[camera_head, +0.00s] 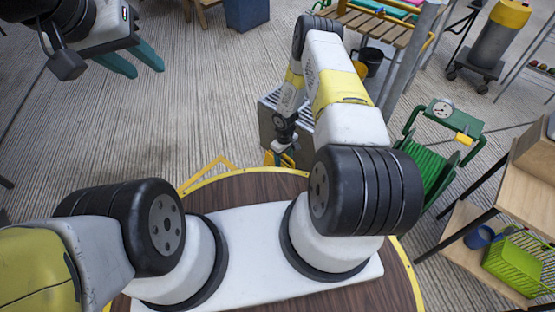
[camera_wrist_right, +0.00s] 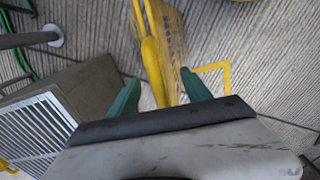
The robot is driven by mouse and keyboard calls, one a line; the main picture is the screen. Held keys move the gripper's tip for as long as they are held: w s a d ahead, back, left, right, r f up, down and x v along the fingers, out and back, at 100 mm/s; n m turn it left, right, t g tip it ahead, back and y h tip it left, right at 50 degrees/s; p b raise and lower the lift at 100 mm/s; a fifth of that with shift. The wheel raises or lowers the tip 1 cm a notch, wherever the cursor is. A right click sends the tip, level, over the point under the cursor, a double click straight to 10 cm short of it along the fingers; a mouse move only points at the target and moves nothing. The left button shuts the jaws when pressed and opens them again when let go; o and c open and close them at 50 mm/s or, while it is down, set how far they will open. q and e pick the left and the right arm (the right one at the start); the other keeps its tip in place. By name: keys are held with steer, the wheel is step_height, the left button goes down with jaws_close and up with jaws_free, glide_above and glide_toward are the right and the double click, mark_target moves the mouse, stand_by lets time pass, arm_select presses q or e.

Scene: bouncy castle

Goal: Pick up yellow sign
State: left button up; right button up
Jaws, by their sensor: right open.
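The yellow sign (camera_wrist_right: 172,45) stands on the floor in the right wrist view, seen from above as a worn yellow panel with a thick yellow edge. My right gripper (camera_wrist_right: 160,94) is open, with one teal finger on each side of the sign's near end; I cannot tell whether they touch it. In the head view, my right gripper (camera_head: 283,156) is low by the floor, and only a small yellow part of the sign (camera_head: 269,158) shows beside it. My left gripper (camera_head: 132,60) is at the upper left, its teal fingers apart and empty.
A grey box with a slatted grille (camera_wrist_right: 35,130) stands close beside my right gripper. A green hose reel (camera_head: 428,170) and a wooden shelf with a green basket (camera_head: 520,262) are at the right. A slatted bench (camera_head: 385,28) is behind. Floor at left is clear.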

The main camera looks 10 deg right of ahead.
mark_target(285, 164)
step_height(285, 164, down, 4)
steer(key=shift+s+d+f, duration=0.1)
steer(key=shift+s, duration=0.05)
jaws_close()
stand_by(1.4)
